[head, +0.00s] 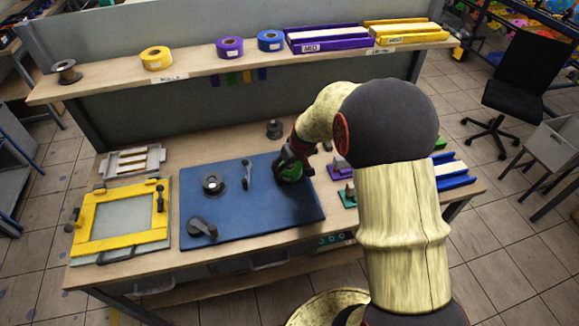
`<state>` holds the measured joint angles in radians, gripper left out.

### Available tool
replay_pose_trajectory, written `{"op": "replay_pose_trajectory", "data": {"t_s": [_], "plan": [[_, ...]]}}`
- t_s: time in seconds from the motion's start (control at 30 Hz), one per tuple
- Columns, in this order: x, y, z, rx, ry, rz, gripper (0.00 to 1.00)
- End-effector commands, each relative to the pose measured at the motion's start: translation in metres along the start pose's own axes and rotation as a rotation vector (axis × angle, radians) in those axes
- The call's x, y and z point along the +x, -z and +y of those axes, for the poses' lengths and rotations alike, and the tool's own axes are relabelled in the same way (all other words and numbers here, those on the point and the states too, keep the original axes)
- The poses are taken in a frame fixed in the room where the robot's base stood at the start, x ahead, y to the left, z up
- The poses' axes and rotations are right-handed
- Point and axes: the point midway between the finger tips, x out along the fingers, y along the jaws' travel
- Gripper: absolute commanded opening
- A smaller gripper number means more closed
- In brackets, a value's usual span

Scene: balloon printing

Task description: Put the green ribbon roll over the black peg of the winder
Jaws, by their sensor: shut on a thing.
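The green ribbon roll (290,173) is at the right part of the blue board (268,206). My gripper (287,160) is shut on it from above and hides part of it. I cannot tell whether the roll touches the board. On the board, left of the roll, stands a dark round piece with a raised middle (213,183), which looks like the winder's black peg on its disc. A dark upright post (247,175) stands between it and the roll. A dark crank-like piece (201,229) sits at the board's front left.
A yellow frame (122,249) lies left of the board. A dark spool (274,129) stands behind it. Small coloured blocks (340,168) are close to my arm on the right. The shelf above holds yellow (156,58), purple (230,47) and blue (271,40) rolls.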

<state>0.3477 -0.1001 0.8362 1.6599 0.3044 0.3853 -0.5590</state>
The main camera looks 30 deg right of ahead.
Motion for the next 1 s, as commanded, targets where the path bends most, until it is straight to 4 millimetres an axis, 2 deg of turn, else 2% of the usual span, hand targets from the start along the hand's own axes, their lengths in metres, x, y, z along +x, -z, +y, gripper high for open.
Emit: {"op": "replay_pose_trajectory", "data": {"t_s": [0.1, 0.13, 0.47, 0.83, 1.0], "plan": [[-0.001, 0.001, 0.000, 0.000, 0.000, 0.001, 0.37], [-0.001, 0.001, 0.000, 0.000, 0.000, 0.001, 0.65], [0.000, 0.000, 0.000, 0.000, 0.000, 0.000, 0.84], [-0.002, 0.000, 0.000, 0.000, 0.000, 0.001, 0.85], [-0.021, 0.001, 0.001, -0.001, -0.001, 0.003, 0.85]]}}
